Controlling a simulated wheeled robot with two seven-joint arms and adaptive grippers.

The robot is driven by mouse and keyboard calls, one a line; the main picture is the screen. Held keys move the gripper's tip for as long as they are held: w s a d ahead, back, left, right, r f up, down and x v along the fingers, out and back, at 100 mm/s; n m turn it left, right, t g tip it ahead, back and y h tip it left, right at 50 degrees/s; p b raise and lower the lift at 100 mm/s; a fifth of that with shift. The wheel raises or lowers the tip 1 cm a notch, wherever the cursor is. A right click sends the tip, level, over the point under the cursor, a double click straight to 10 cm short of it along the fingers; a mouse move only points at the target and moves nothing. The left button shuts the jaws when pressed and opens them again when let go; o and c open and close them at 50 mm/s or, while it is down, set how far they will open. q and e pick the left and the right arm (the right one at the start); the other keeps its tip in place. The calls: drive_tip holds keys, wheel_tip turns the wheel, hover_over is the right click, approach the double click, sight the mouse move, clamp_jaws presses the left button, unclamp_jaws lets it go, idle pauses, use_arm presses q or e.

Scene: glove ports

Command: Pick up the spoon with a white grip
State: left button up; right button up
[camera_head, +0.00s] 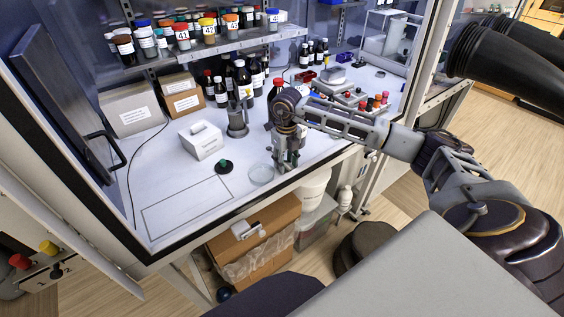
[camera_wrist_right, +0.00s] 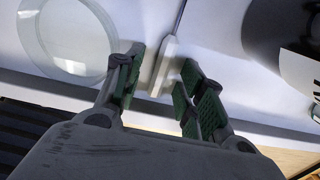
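My right gripper (camera_head: 287,163) reaches down into the cabinet, near the front edge of its white work surface. In the right wrist view, its two green-padded fingers (camera_wrist_right: 163,88) are apart, one on each side of a white grip (camera_wrist_right: 164,65) with a thin metal shaft (camera_wrist_right: 181,16), which looks like the spoon. The left finger is close to the grip, and a gap shows on the right side. The spoon's bowl is out of view. In the head view I cannot make out the spoon near the gripper. My left gripper is not in view.
A clear round dish (camera_head: 262,174) lies just left of the gripper; it also shows in the wrist view (camera_wrist_right: 76,38). A dark bottle with a white label (camera_wrist_right: 290,35) stands on the right there. A white box (camera_head: 202,141) and a metal stand (camera_head: 237,122) are farther left.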

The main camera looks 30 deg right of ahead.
drive_tip(key=c, duration=0.9)
drive_tip(key=shift+o, duration=0.2)
drive_tip(key=shift+r, duration=0.1)
wheel_tip(320, 180, up, 10)
drive_tip(key=b, duration=0.1)
idle(0.7)
